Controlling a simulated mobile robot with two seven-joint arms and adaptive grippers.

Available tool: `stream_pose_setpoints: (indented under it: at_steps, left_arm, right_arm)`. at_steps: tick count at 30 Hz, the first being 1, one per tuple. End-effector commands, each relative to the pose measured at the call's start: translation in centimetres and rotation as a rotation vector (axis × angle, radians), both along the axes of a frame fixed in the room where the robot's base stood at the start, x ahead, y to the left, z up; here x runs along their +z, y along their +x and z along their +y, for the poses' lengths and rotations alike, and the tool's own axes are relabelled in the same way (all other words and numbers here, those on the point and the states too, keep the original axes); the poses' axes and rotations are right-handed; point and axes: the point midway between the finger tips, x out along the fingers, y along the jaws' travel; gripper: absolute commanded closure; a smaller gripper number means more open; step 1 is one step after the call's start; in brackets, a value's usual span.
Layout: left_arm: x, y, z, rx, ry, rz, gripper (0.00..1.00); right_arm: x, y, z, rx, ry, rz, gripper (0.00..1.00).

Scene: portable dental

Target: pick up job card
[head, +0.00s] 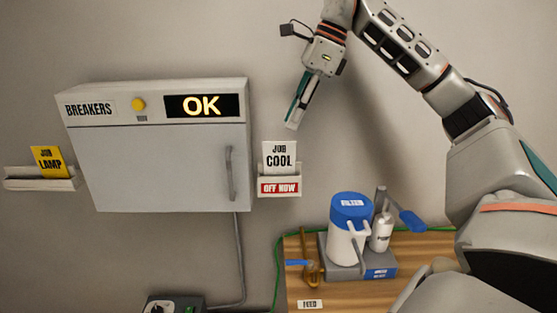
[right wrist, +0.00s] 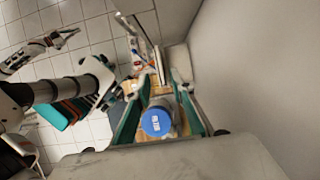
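A white job card reading "JOB COOL" (head: 279,156) stands upright in a small wall holder (head: 279,194) with a red "OFF NOW" label, right of the breaker cabinet. A yellow card reading "JOB LAMP" (head: 48,160) stands in another wall holder (head: 40,184) at the far left. My right gripper (head: 293,123) points down just above and slightly right of the white card, apart from it in the picture. The right wrist view shows its two teal fingers (right wrist: 160,108) spread with nothing held. My left gripper is not in the head view; in the right wrist view I cannot identify it surely.
The breaker cabinet (head: 160,165) with its "OK" display and handle juts from the wall beside the white card. Below right, a wooden table (head: 340,295) bears a blue-lidded container (head: 347,240) and a white bottle (head: 382,232). The wall above the cards is clear.

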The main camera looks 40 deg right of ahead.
Motion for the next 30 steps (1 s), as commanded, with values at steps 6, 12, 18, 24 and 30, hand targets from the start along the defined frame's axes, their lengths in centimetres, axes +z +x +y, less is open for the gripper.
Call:
stream_pose_setpoints:
  at_steps: [6, 12, 18, 24, 30]
  left_arm:
    - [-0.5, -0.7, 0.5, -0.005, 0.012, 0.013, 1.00]
    - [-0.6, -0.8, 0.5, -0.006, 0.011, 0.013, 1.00]
    - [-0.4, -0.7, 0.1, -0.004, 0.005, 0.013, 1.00]
    - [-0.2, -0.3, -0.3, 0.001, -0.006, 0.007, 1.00]
    - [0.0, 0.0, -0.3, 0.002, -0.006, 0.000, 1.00]
  right_arm:
    - [-2.1, 0.5, 0.6, 0.001, 0.001, 0.003, 0.77]
    - [-4.7, 1.4, 1.3, 0.001, 0.001, 0.004, 0.77]
    - [-6.4, 1.9, 1.9, 0.001, 0.001, 0.001, 0.77]
    - [-6.5, 2.0, 1.9, 0.000, 0.002, -0.001, 0.77]
    - [-6.5, 2.0, 1.9, 0.000, 0.001, 0.000, 1.00]
